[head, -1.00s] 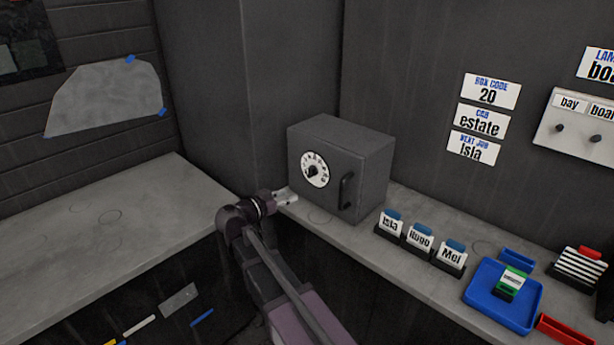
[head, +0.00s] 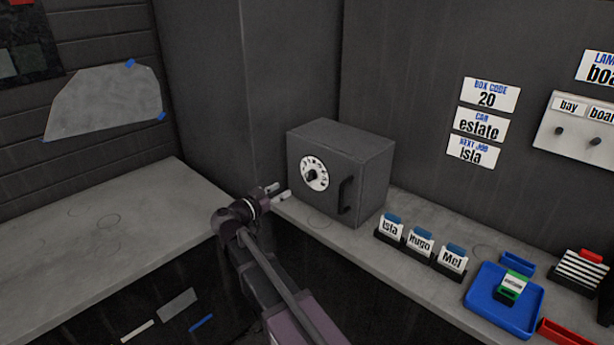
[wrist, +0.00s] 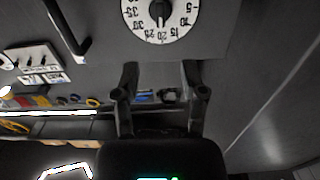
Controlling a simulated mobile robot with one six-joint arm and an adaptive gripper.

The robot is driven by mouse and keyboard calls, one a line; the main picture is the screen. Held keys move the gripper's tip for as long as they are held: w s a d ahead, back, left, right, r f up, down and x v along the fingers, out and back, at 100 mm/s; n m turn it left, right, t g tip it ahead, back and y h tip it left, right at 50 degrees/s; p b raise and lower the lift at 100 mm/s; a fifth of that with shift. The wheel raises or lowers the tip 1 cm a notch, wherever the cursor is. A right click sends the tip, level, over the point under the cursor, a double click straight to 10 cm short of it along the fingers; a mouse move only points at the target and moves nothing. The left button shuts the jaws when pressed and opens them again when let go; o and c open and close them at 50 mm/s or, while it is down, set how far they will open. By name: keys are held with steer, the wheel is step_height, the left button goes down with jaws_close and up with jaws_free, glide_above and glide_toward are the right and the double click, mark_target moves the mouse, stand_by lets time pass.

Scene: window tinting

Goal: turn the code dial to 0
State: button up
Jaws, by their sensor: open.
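The code dial (head: 314,174) is a white numbered disc with a black knob, on the front of a grey box (head: 368,160). In the wrist view the dial (wrist: 178,17) is at the top, cut by the frame edge, with its black knob (wrist: 159,12) roughly upright in the picture. The numbers 15, 20 and 25 show along its lower edge. My gripper (head: 280,190) is open and empty, in front of the box, below and left of the dial. In the wrist view its two fingers (wrist: 158,76) are spread apart below the dial, not touching it.
A dark handle (head: 346,195) stands out from the box front, right of the dial. Name cards (head: 420,241) in holders and a blue tray (head: 473,290) sit on the counter to the right. A wall card (head: 490,95) reads "BOX CODE 20". The left counter (head: 100,235) is clear.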

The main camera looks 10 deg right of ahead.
mark_target(307, 175)
steer(key=x, duration=1.2)
jaws_close()
